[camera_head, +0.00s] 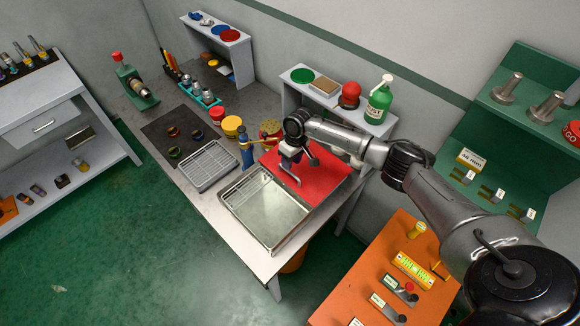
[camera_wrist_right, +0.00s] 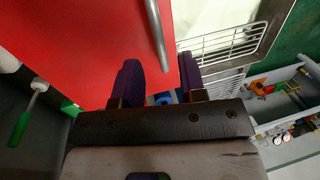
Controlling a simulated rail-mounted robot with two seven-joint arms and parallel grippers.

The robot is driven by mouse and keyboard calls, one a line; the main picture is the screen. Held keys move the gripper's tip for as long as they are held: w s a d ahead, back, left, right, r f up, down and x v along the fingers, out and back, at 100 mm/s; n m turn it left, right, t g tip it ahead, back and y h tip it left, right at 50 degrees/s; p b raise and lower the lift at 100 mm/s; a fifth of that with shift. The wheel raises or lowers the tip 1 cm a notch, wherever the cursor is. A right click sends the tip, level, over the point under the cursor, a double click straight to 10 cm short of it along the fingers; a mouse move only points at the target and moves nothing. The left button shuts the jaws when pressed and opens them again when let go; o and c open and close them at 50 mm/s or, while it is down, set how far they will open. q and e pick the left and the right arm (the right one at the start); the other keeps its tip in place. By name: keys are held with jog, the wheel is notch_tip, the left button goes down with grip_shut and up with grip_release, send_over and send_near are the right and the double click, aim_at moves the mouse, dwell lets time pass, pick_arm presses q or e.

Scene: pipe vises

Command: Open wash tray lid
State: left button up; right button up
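The wash tray (camera_head: 265,207) is a shallow metal tray with a wire basket, and its interior is exposed. The red lid (camera_head: 322,180) stands open along the tray's far right side; its exact angle is hard to tell. The lid's metal handle (camera_head: 291,178) shows below my right gripper (camera_head: 289,157). In the right wrist view, my right gripper (camera_wrist_right: 161,78) has its two purple-padded fingers apart. The handle (camera_wrist_right: 156,32) runs close ahead of them, and no grip on it shows. The red lid (camera_wrist_right: 75,45) fills the upper left there. My left gripper is out of view.
A wire rack (camera_head: 207,166) sits left of the tray. A blue vise-like tool (camera_head: 245,150) and yellow-lidded tins (camera_head: 232,126) stand behind. A green bottle (camera_head: 379,98) stands on the shelf near my right arm. An orange bench (camera_head: 365,265) is at right.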

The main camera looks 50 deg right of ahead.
notch_tip(320, 180, up, 10)
jog(key=d, duration=0.2)
jog(key=shift+f, duration=0.1)
dwell(0.7)
